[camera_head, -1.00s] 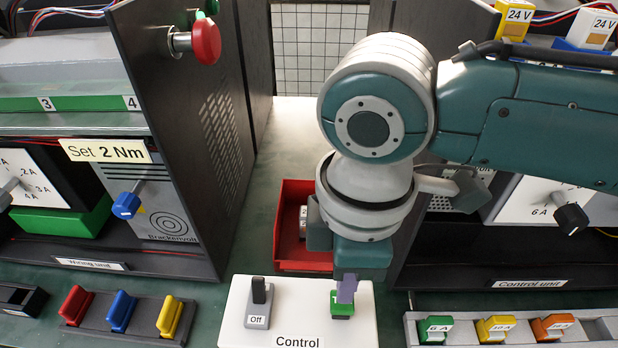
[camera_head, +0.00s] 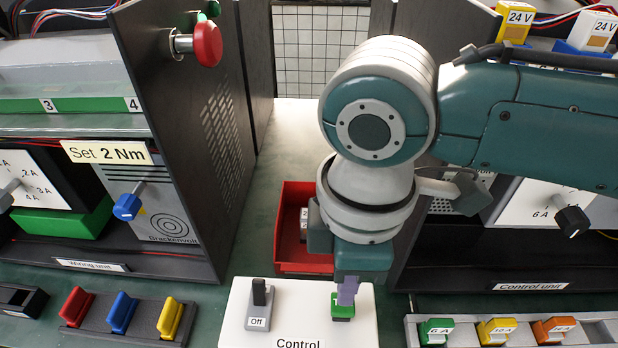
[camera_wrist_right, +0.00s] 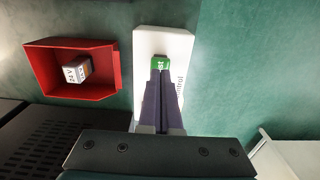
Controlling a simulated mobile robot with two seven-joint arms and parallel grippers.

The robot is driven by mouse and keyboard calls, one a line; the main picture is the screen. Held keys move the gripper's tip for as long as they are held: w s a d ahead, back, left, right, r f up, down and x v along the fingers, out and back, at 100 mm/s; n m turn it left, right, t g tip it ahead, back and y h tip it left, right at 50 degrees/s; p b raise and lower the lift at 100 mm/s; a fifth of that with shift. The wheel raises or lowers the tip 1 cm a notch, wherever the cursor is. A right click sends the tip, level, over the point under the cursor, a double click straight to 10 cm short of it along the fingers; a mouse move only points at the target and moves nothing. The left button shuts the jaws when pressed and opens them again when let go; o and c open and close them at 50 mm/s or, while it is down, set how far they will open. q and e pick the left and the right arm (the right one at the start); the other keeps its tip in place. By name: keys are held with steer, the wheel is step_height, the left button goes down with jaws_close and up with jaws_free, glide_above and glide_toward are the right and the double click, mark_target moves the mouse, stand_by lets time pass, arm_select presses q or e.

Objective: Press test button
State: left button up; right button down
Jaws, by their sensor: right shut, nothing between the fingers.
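The green test button (camera_head: 342,308) sits on the right part of the white control box (camera_head: 300,325). In the right wrist view it shows as a green block (camera_wrist_right: 160,62) with part of a white label, the rest hidden by my fingers. My right gripper (camera_head: 346,292) points down at the button, its purple fingers shut and empty. The fingertips (camera_wrist_right: 160,72) overlap the button in both views; I cannot tell for certain whether they touch it. My left gripper does not show.
A black switch labelled Off (camera_head: 259,300) stands left of the button. A red bin (camera_head: 290,262) with a small 24 V block lies behind the box. Colored fuses sit in racks on both sides (camera_head: 123,312). A red knob (camera_head: 206,43) juts from the left cabinet.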

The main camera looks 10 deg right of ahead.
steer(key=shift+f+b, duration=0.7)
steer(key=shift+f, duration=0.4)
steer(key=shift+f+p, duration=0.1)
steer(key=shift+p, duration=0.2)
step_height(320, 180, up, 3)
steer(key=p, duration=0.2)
steer(key=shift+f+p, duration=0.2)
steer(key=shift+p, duration=0.2)
steer(key=shift+f, duration=0.1)
stand_by(0.4)
